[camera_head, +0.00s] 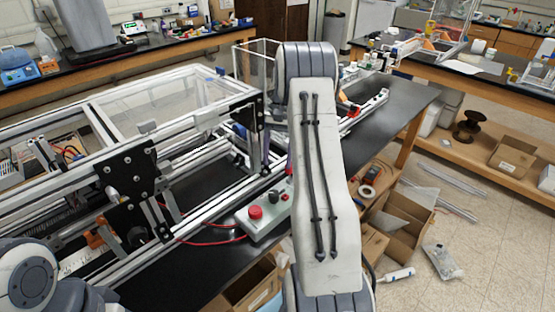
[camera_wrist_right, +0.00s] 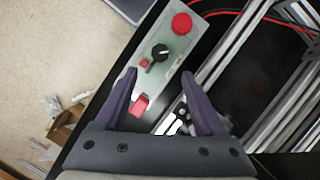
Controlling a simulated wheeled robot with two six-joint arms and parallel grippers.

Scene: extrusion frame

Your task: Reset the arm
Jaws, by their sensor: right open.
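My right gripper (camera_wrist_right: 160,72) is open and empty in the wrist view, its two dark purple fingers spread apart. It is over a pale grey-green control box (camera_wrist_right: 192,47) that has a round red button (camera_wrist_right: 182,23), a black knob (camera_wrist_right: 159,52) and a red rocker switch (camera_wrist_right: 139,104). The distance between fingers and box is hard to tell. In the head view my right arm (camera_head: 313,180) stands in the middle and hides most of its gripper. The control box (camera_head: 268,233) shows just left of it. My left gripper is not in view; only part of my left arm shows at the lower left.
An aluminium extrusion frame (camera_head: 130,135) with clear panels stands on the black bench (camera_head: 400,100), left of my right arm. A red cable (camera_head: 212,241) runs from the box. Cardboard boxes (camera_head: 403,215) and a white bottle (camera_head: 398,274) are on the right, below the bench.

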